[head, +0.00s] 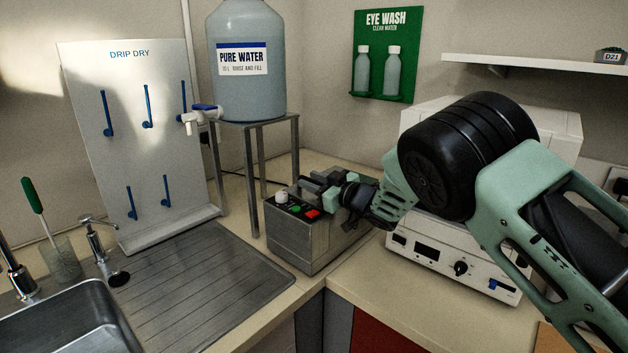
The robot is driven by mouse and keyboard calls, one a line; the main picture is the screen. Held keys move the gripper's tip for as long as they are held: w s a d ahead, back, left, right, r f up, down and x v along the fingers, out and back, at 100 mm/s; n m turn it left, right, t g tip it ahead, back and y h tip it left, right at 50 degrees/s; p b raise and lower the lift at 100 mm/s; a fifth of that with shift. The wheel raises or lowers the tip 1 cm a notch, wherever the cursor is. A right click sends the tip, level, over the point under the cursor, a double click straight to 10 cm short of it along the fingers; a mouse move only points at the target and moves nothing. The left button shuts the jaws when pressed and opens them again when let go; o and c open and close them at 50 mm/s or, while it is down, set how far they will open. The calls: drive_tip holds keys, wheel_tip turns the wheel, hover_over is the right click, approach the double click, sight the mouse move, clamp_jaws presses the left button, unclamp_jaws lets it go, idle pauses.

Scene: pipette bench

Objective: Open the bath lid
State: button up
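The bath (302,249) is a grey metal box on the bench corner, with a white knob and green and red buttons along its front top edge. Its lid (306,190) lies behind the buttons and looks closed, though my arm covers much of it. My gripper (330,190) is low over the lid, coming from the right, with its fingers close to the grey handle on top. Whether the fingers touch or hold the handle is too small and dark to tell.
A white instrument (428,249) stands right of the bath, beneath my arm. A stand (250,160) carries a large water bottle (246,88) behind left. The drainboard (205,285), sink (70,325) and peg board (150,190) are left. Bare bench (365,290) shows in front.

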clamp_jaws()
drive_tip(key=shift+r, duration=0.1)
drive_tip(key=shift+w+d+r+m+p, duration=0.2)
drive_tip(key=shift+r+m+p, duration=0.15)
drive_tip(key=shift+r, duration=0.2)
drive_tip(key=w+d+r+m+p, duration=0.2)
drive_tip(key=r+m+p, duration=0.1)
drive_tip(key=r, duration=0.1)
drive_tip(key=w+d+r+m+p, duration=0.1)
drive_tip(key=w+r+m+p, duration=0.1)
drive_tip(key=r+m+p, duration=0.1)
drive_tip(key=shift+w+d+r+m, duration=0.4)
drive_tip(key=shift+r+m, duration=0.05)
drive_tip(key=shift+r, duration=0.85)
